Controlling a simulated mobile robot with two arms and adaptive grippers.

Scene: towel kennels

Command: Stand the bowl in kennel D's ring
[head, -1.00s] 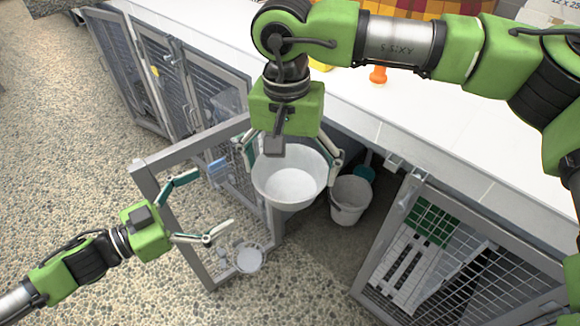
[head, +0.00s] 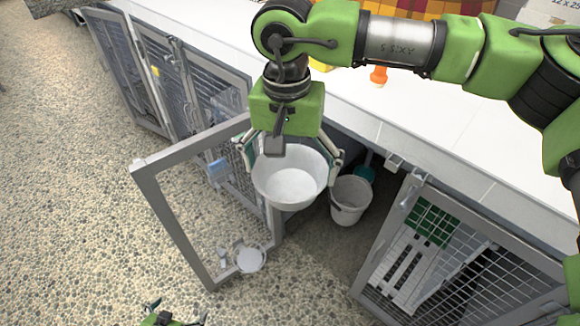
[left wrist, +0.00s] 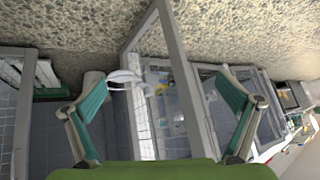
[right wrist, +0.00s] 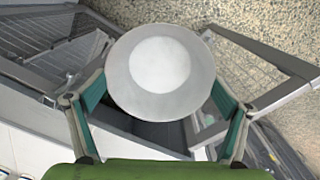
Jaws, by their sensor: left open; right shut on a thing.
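The bowl (head: 290,184), white and wide-rimmed, hangs upright in my right gripper (head: 292,162). The fingers are shut on opposite sides of its rim, and it also shows in the right wrist view (right wrist: 160,72). It is held above the opening of the open kennel. A round pale fitting (head: 250,260) sits low on the open kennel door and looks like the ring; it shows in the left wrist view (left wrist: 125,78). No letter D is readable. My left gripper (head: 176,315) is open and empty at the bottom edge of the head view.
The open door's frame (head: 180,220) stands out over the pebbled floor. A grey bucket (head: 350,200) stands inside the kennel. A closed mesh door (head: 470,265) is at right, others at left. The white counter (head: 450,150) runs above. Floor at left is clear.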

